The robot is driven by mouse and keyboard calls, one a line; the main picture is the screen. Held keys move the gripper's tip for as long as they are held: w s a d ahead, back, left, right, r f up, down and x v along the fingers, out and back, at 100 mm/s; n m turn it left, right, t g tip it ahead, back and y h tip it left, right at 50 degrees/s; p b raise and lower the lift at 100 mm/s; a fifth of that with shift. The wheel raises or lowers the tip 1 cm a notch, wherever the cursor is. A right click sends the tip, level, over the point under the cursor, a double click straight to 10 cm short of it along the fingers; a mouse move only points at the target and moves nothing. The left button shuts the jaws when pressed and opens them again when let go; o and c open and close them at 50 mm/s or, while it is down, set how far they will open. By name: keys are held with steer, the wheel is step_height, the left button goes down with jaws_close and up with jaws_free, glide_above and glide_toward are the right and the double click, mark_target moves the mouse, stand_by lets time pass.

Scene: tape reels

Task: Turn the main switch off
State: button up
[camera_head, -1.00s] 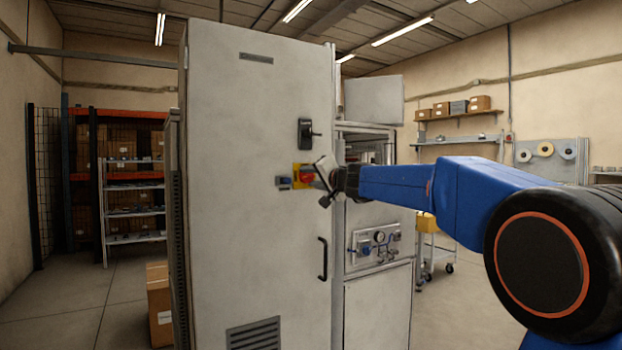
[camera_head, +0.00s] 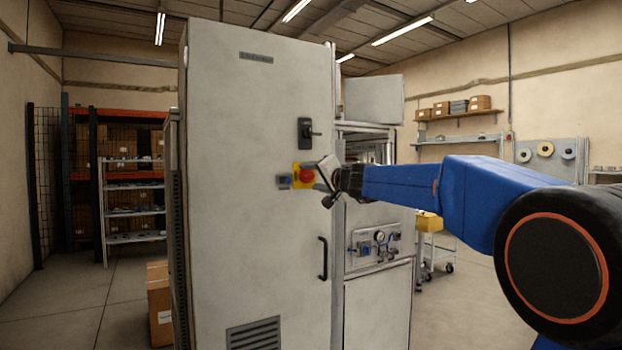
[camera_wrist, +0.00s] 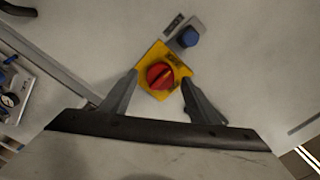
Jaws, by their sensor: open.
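The main switch is a red rotary knob (camera_wrist: 160,76) on a yellow plate (camera_wrist: 153,55), mounted on the grey cabinet door (camera_head: 255,120). The knob also shows in the head view (camera_head: 307,176), just left of my gripper (camera_head: 325,180). In the wrist view my gripper (camera_wrist: 158,92) is open, with one finger on each side of the knob's near part. The knob lies between or just beyond the fingertips; I cannot tell whether they touch it. A dark groove runs slantwise across the knob's face.
A blue button (camera_wrist: 188,38) on a grey plate sits beside the yellow plate. A black latch (camera_head: 305,132) is above the switch and a black door handle (camera_head: 323,258) below. A gauge panel (camera_head: 376,244) is right of the door.

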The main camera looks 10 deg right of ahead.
steer(key=v, duration=1.6)
steer(key=shift+s, duration=0.1)
steer(key=s+a+f+n+g, duration=0.3)
steer(key=s+a+f+g, duration=0.1)
steer(key=s+f, duration=0.65)
steer(key=s+a+f+n+g, duration=0.3)
steer(key=s+f, duration=0.6)
steer(key=f, duration=0.3)
steer(key=s+d+f+g+h, duration=0.2)
steer(key=s+d+f, duration=0.2)
steer(key=s+f, duration=0.6)
steer(key=s+d+f+n+g+h, duration=0.1)
steer(key=s+d+f+g+h, duration=0.2)
steer(key=s+f, duration=0.7)
steer(key=shift+s+d+f+h, duration=0.2)
steer(key=shift+d+f+h, duration=0.1)
steer(key=shift+d+f, duration=0.4)
